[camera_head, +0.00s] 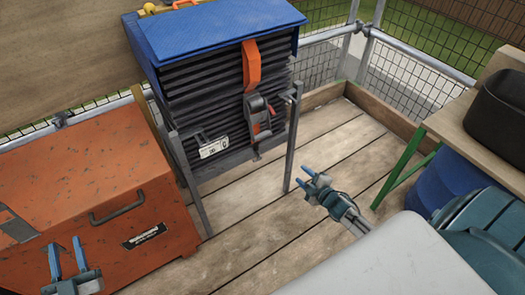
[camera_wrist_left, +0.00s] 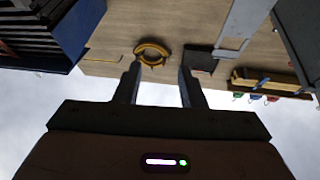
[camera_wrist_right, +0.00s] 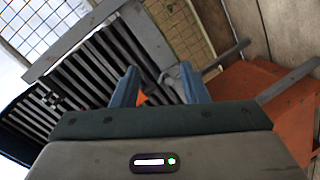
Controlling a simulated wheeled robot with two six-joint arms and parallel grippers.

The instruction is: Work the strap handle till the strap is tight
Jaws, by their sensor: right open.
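A tall stack of dark tiles (camera_head: 200,75) under a blue cover (camera_head: 220,25) stands at the back in the head view. An orange strap (camera_head: 252,65) runs down its front to a grey ratchet with the strap handle (camera_head: 258,112), which has orange parts. My right gripper (camera_head: 305,176) is open and empty, in front and to the right of the stack, apart from the handle. In the right wrist view the tiles (camera_wrist_right: 75,90) lie beyond its fingers, with a bit of orange (camera_wrist_right: 141,98) between them. My left gripper (camera_head: 67,258) is open and empty by the orange box, pointing up.
Grey posts (camera_head: 293,135) stand at the stack's front corners. A large orange box (camera_head: 100,180) fills the left. A bench with a black tub (camera_head: 500,105) and a blue barrel (camera_head: 445,180) are at right. The plank floor (camera_head: 260,220) between is free.

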